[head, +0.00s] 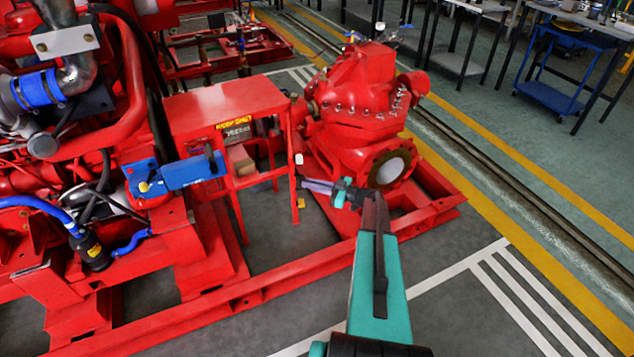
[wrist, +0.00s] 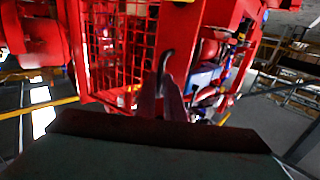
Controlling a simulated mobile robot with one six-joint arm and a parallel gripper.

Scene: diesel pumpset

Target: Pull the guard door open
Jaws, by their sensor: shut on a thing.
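The guard door is a red mesh panel (wrist: 112,45) in the wrist view, left of centre, with a dark curved handle (wrist: 165,68) at its right edge. My gripper (wrist: 162,88) is shut on this handle, its pale fingers around it at the picture's middle. In the head view the red guard box (head: 225,100) with yellow lettering stands between the engine and the pump. My gripper (head: 306,184) also shows there, reaching left to the guard's right side. The handle is not clear in the head view, and I cannot tell how far the door stands from its frame.
The red pump (head: 365,105) stands just behind and right of my gripper. The engine (head: 80,130) is at left. A red base rail (head: 270,275) runs below my arm. The grey floor at lower right is free. Benches and a blue cart (head: 550,95) stand far off.

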